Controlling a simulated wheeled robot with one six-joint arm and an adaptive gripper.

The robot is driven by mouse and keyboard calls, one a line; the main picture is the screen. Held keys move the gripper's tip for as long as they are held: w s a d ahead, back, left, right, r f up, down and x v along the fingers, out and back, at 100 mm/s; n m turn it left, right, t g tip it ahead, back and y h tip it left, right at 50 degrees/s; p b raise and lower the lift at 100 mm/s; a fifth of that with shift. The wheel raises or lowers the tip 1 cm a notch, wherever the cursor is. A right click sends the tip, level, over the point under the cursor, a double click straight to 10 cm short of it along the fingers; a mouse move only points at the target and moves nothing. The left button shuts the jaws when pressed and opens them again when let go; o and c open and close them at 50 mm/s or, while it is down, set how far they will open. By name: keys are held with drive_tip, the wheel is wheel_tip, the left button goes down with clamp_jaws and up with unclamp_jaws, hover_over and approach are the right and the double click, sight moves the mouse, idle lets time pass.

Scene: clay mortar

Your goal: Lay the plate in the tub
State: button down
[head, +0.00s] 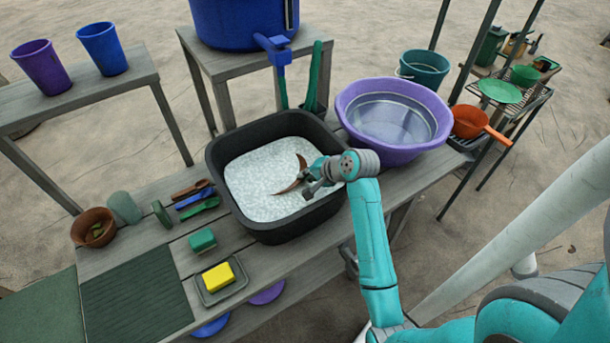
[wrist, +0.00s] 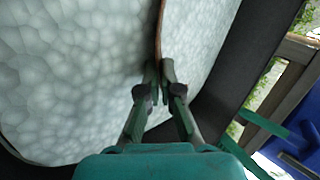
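A black tub (head: 221,187) full of white suds (head: 255,175) stands on the wooden bench. A brown plate (head: 302,161) is tilted up in the suds, part of it sunk or hidden. My gripper (head: 310,184) is over the right half of the tub. In the wrist view the plate's thin brown edge (wrist: 158,32) runs down between the fingertips of my gripper (wrist: 159,78). The fingers are close together on that edge. The suds hide the lower part of the plate.
A purple basin (head: 432,148) of water stands right of the tub. A blue container with a tap (head: 270,42) is behind. Brushes (head: 205,206), a green sponge (head: 202,240) and yellow soap (head: 218,276) lie left. A green plate (head: 500,91) sits on the rack.

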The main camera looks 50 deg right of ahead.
drive_tip(key=shift+f, duration=0.5)
drive_tip(key=c, duration=1.3)
unclamp_jaws()
drive_tip(key=shift+r, duration=0.1)
drive_tip(key=shift+r, duration=0.35)
drive_tip(key=v, duration=1.2)
drive_tip(key=shift+r, duration=0.15)
